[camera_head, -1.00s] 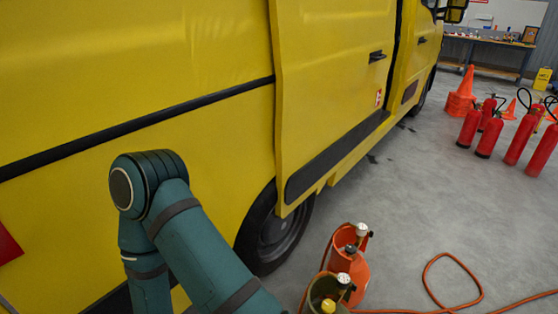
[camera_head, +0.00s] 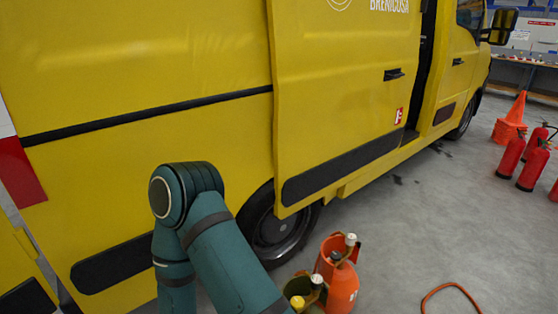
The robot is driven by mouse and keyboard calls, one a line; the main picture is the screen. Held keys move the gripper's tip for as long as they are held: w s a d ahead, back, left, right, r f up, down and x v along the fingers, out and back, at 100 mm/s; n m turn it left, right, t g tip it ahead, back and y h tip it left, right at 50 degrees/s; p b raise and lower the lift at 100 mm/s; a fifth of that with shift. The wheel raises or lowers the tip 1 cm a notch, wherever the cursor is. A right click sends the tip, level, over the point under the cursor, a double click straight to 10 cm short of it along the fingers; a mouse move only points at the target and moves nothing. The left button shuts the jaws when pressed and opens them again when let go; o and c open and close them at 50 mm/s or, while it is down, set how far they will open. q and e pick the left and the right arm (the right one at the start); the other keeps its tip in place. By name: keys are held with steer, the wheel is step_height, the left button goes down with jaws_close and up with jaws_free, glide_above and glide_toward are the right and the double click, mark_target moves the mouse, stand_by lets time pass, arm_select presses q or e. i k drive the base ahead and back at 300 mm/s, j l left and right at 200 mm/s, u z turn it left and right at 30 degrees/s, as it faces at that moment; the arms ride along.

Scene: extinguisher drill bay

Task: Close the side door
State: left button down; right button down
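The yellow side door (camera_head: 335,85) of the van is a sliding panel standing out from the van's body. It has a black handle (camera_head: 393,74) near its right edge and a black strip along its bottom. A dark gap (camera_head: 424,75) shows between the door's right edge and the front cab, so the door stands partly open. My teal arm is at the lower middle, in front of the van's rear side, apart from the handle. Neither gripper is in view.
Orange and green gas cylinders (camera_head: 340,285) stand on the floor by the rear wheel (camera_head: 277,230). Red extinguishers (camera_head: 511,153) and stacked orange cones (camera_head: 510,120) stand at the right. An orange hose (camera_head: 450,290) lies at the lower right. Grey floor between them is clear.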

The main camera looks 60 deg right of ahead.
mark_target(344, 72)
steer(key=k+l+u, duration=0.25)
steer(key=k+l, duration=0.4)
steer(key=k+l+u, duration=0.1)
steer(key=l, duration=0.35)
steer(key=k+l, duration=0.35)
steer(key=k+l+u, duration=0.1)
steer(key=l, duration=0.4)
steer(key=l+u, duration=0.15)
steer(key=l, duration=0.35)
steer(key=k, duration=0.1)
